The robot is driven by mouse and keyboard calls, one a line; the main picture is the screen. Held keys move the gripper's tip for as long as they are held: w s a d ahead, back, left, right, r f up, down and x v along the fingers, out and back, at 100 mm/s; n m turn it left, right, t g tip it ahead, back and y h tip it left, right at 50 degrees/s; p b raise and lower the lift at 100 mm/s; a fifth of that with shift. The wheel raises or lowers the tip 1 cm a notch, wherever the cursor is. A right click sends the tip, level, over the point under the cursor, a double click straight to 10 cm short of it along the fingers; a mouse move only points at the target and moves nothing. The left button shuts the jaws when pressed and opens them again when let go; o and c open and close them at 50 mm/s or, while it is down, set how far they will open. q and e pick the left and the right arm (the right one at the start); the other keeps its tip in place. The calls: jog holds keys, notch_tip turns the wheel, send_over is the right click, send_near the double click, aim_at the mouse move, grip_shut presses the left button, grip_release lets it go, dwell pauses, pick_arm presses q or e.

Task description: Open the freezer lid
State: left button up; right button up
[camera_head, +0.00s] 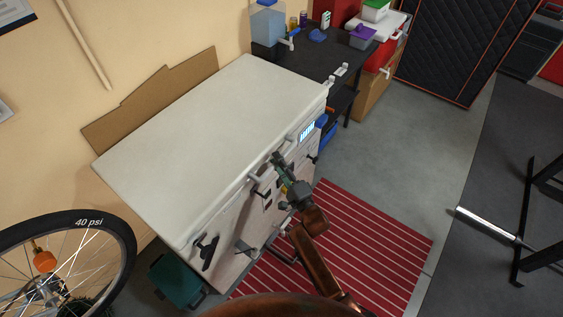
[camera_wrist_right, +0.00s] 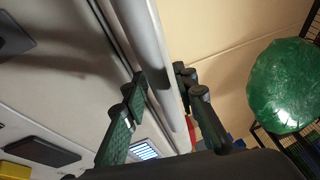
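The white chest freezer stands against the wall in the head view, with its lid (camera_head: 215,110) lying flat and closed. A pale handle (camera_head: 256,179) sits at the lid's front edge; its middle is partly hidden by my gripper. My right gripper (camera_head: 277,160) is at this handle, its arm reaching in from below. In the right wrist view, a pale bar (camera_wrist_right: 150,45), seemingly the handle, runs between the two fingers of my right gripper (camera_wrist_right: 162,82). The fingers are spread on either side of it; whether they touch it is unclear. My left gripper is not in view.
A dark table (camera_head: 335,58) with several items stands beyond the freezer. A bicycle wheel (camera_head: 125,240) is near its left end. Cardboard (camera_head: 150,100) leans behind. A red striped mat (camera_head: 385,245) lies in front. A green ball (camera_wrist_right: 287,85) shows in the wrist view.

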grip_shut()
dwell(0.3)
